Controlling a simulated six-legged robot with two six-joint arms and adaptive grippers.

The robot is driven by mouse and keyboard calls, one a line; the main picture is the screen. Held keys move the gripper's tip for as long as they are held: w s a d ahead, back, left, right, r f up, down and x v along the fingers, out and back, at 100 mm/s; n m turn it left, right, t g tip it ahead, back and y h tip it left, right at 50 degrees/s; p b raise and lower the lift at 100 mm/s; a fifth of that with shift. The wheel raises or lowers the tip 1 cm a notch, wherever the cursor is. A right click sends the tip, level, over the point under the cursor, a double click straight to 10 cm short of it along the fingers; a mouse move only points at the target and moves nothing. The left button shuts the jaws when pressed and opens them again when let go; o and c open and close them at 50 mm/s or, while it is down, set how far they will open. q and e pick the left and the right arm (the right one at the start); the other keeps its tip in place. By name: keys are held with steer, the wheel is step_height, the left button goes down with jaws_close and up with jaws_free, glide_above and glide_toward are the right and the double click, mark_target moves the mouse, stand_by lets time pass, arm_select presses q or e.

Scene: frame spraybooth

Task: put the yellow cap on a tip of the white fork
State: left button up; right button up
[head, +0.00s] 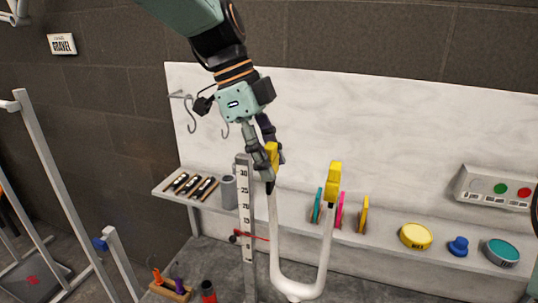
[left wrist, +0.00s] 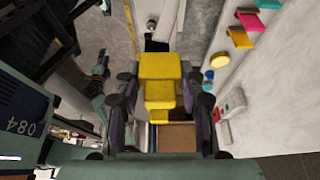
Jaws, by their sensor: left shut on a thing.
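The white fork (head: 297,290) is a U-shaped tube with two upright prongs. A yellow cap (head: 334,178) sits on its right prong. My left gripper (head: 271,174) is at the top of the left prong and shut on a second yellow cap (head: 272,151), which shows between the fingers. In the left wrist view this yellow cap (left wrist: 160,68) is between the two dark fingers of my left gripper (left wrist: 160,100). The fingers hide the cap's lower end, so I cannot tell whether it touches the prong.
A grey measuring post (head: 246,205) stands close left of the fork. A button panel (head: 497,188) is at right.

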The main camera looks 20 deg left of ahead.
arm_select(q)
steer(key=shift+f+b, duration=0.4)
steer(key=shift+f, duration=0.35)
steer(key=o, duration=0.9)
